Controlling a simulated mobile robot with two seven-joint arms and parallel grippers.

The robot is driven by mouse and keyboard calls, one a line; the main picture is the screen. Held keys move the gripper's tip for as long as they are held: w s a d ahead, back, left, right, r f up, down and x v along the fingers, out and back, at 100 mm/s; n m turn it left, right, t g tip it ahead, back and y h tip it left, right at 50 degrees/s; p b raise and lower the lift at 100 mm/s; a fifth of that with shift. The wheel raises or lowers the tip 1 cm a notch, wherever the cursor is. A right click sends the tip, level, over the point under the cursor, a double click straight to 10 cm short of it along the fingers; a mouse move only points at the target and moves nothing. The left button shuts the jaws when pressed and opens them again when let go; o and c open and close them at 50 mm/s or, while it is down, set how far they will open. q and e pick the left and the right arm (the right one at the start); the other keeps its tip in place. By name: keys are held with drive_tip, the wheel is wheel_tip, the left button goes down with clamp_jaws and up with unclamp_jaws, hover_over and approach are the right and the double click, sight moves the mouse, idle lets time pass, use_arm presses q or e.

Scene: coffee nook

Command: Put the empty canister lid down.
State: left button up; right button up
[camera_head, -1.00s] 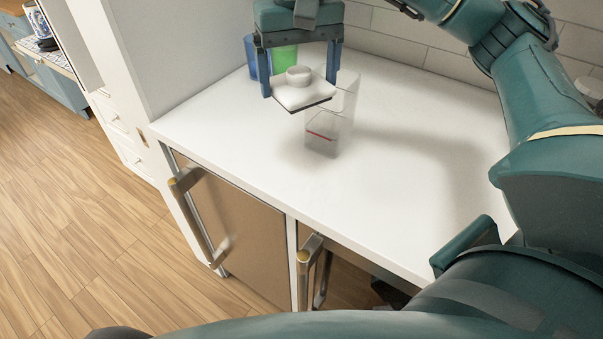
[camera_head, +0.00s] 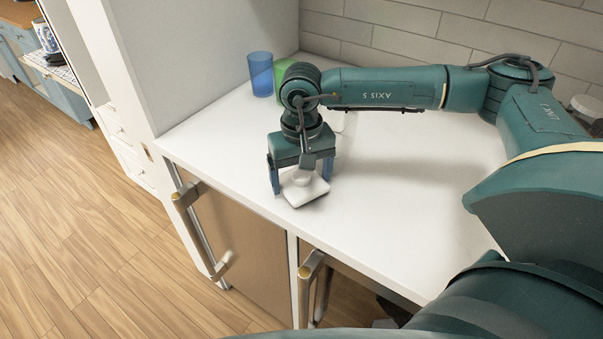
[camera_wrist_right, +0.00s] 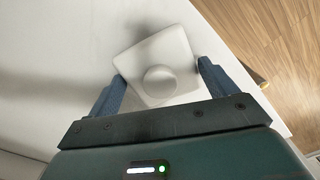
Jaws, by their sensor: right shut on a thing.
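The white square lid (camera_head: 305,193) with its round knob is near the counter's front edge in the head view. My right gripper (camera_head: 300,179) points down and is shut on the lid, one blue finger at each side. The right wrist view shows the lid (camera_wrist_right: 155,55) between the fingers, above or on the white counter; I cannot tell whether it touches. The clear canister (camera_head: 339,121) is almost wholly hidden behind my right arm. My left gripper is not in view.
A blue cup (camera_head: 261,74) and a green cup (camera_head: 282,70) stand at the back left of the white counter (camera_head: 400,215), by the side panel. The counter's front edge is close to the lid. The counter to the right of the lid is clear.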

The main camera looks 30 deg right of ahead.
sight(301, 175)
drive_tip(key=shift+f, duration=0.15)
drive_tip(key=shift+f, duration=0.1)
drive_tip(key=o, duration=0.8)
drive_tip(key=shift+r, duration=0.3)
wheel_tip(301, 175, up, 12)
drive_tip(key=shift+f+b, duration=0.15)
drive_tip(key=shift+b, duration=0.7)
